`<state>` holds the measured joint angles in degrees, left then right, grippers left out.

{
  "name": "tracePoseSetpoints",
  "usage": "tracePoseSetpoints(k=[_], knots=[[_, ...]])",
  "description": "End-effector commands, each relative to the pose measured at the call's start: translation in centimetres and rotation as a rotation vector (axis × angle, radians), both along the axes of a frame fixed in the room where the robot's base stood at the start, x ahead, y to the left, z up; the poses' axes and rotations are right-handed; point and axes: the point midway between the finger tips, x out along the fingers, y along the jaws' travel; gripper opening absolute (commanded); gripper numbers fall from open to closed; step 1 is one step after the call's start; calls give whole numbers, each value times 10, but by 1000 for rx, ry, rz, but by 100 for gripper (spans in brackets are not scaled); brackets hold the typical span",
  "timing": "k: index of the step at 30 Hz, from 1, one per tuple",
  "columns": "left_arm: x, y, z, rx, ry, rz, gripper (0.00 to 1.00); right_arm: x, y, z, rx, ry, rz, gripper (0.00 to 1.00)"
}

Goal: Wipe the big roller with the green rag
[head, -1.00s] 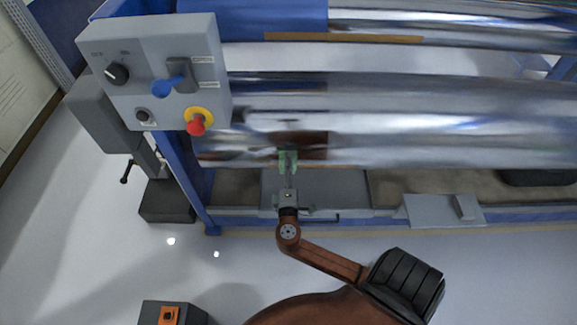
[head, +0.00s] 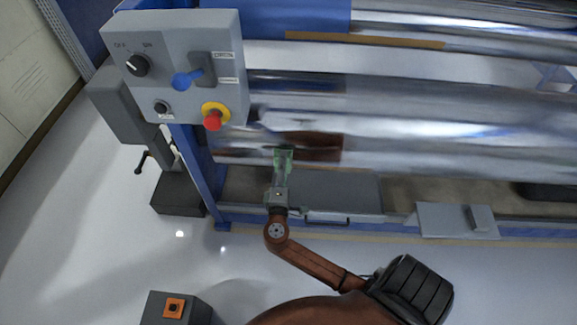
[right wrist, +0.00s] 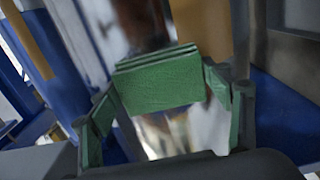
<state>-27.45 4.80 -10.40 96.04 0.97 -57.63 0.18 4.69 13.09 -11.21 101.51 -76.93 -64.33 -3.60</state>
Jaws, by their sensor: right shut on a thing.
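The big roller (head: 430,125) is a wide, shiny metal cylinder across the right of the head view, with blurred reflections. My right gripper (head: 283,160) is at its lower front edge, near its left end. In the right wrist view, my right gripper (right wrist: 165,115) is shut on the folded green rag (right wrist: 160,83), which spans between its fingertips. The rag also shows as a small green patch (head: 284,154) in the head view, against the roller's lower edge. I cannot tell how firmly it touches. My left gripper is not in view.
A grey control box (head: 185,65) with a knob, a blue lever and a red button (head: 212,121) stands left of the rollers. Another shiny roller (head: 450,22) lies behind. A grey bracket (head: 455,220) sits on the front rail. The floor in front is mostly clear.

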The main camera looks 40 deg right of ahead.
Motion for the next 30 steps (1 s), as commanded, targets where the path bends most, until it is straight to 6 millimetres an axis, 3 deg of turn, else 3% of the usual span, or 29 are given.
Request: tracePoseSetpoints(k=[30], knots=[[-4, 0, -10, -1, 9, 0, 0, 46, 40, -1, 0, 0, 1, 52]])
